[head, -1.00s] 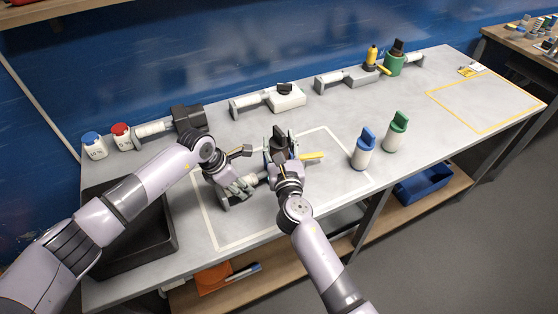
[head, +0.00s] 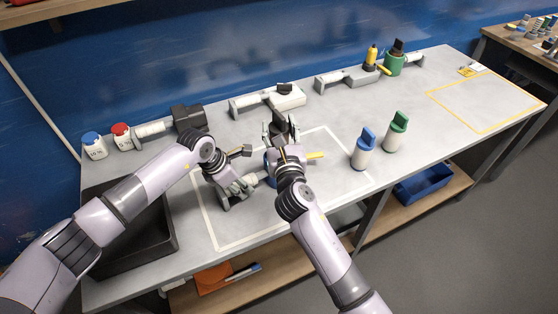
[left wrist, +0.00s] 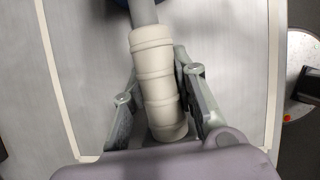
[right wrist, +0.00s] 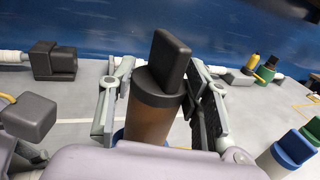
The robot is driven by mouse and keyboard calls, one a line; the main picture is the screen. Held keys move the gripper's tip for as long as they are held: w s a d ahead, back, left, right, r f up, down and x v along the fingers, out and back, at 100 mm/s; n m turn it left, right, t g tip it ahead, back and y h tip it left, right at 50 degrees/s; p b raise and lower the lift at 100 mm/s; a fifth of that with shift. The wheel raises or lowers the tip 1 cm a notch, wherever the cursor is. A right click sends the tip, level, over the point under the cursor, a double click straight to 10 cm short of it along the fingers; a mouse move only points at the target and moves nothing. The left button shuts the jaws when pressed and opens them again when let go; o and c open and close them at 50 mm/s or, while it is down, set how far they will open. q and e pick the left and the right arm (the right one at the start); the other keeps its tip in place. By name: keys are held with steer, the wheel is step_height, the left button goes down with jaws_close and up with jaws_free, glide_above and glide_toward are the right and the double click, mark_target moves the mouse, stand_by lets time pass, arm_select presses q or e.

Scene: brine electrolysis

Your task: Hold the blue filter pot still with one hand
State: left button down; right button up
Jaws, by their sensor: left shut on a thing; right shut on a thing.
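The blue filter pot (head: 268,181) is mostly hidden behind my right gripper in the head view. My left gripper (head: 242,187) is shut on the pot's pale ribbed side handle (left wrist: 157,82), one finger on each side. My right gripper (head: 281,140) is shut on a brown cylinder (right wrist: 149,122) with a black finned cap (right wrist: 168,64), upright above the pot. Blue shows beside the cylinder's lower end in the right wrist view; whether that end is inside the pot is unclear.
Blue-capped (head: 363,150) and green-capped (head: 396,133) bottles stand to the right. A black tray (head: 165,240) lies at left. Grey holders (head: 255,105) line the back. A white outline (head: 222,247) marks the bench around the pot.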

arm_select(q)
steer(key=c, duration=1.2)
jaws_free()
steer(key=v, duration=1.2)
steer(key=shift+d, duration=0.1)
